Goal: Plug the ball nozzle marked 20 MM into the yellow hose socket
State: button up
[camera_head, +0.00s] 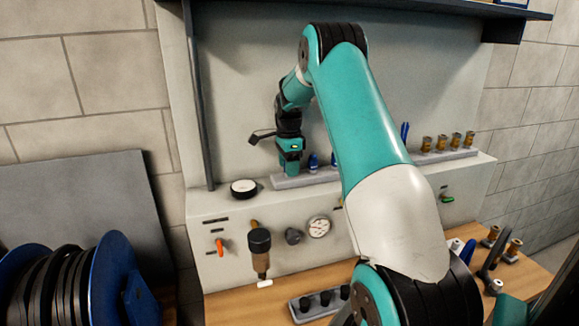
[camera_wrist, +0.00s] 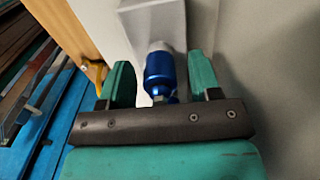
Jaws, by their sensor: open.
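My gripper (camera_head: 290,170) is over the left end of a grey rack (camera_head: 292,182) on the wall unit's ledge. In the wrist view my gripper (camera_wrist: 161,78) is open, with a blue nozzle (camera_wrist: 159,70) between its two teal fingers and a visible gap on each side. Another blue nozzle (camera_head: 313,161) stands in the rack just right of my gripper. No 20 MM marking is readable. A small yellow fitting (camera_wrist: 95,72) shows at the wrist view's left; I cannot tell whether it is the hose socket. My arm hides the middle of the ledge and panel.
Several brass fittings (camera_head: 441,143) stand in a rack at the ledge's right. A round white-topped item (camera_head: 243,188) sits left of my gripper. Below are a gauge (camera_head: 319,227) and a dark-topped cylinder (camera_head: 260,250). A blue hose reel (camera_head: 110,285) stands at lower left.

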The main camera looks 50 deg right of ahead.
jog(key=shift+c, duration=0.2)
grip_shut()
jog(key=shift+r, duration=0.2)
jog(key=shift+r+p, duration=2.45)
jog(key=shift+r, duration=0.4)
jog(key=shift+s, duration=0.1)
